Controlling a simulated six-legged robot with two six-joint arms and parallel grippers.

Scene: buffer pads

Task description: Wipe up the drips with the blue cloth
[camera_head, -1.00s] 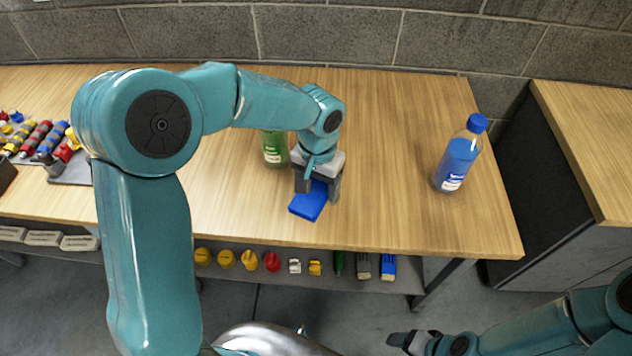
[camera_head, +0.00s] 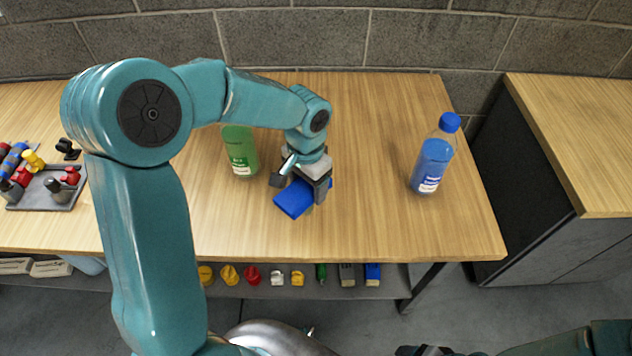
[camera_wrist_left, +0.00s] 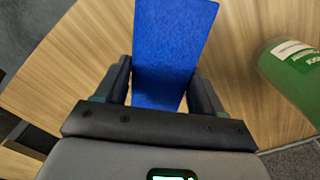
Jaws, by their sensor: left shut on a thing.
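The blue cloth (camera_head: 293,199) is a flat, block-like blue piece. My left gripper (camera_head: 301,188) is shut on it over the front middle of the wooden table, and the cloth is tilted in the head view. In the left wrist view the cloth (camera_wrist_left: 172,50) extends outward between the two dark fingers (camera_wrist_left: 160,88). I cannot tell whether the cloth touches the tabletop. No drips can be made out in either view; the cloth and gripper may hide some. My right gripper (camera_head: 425,350) is partly cut off at the bottom edge, away from the table.
A green bottle (camera_head: 240,152) stands just left of my left gripper; it also shows in the left wrist view (camera_wrist_left: 296,75). A blue bottle (camera_head: 433,155) stands toward the table's right end. A rack with colored parts (camera_head: 48,195) sits far left. The tabletop (camera_head: 385,215) is clear between gripper and blue bottle.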

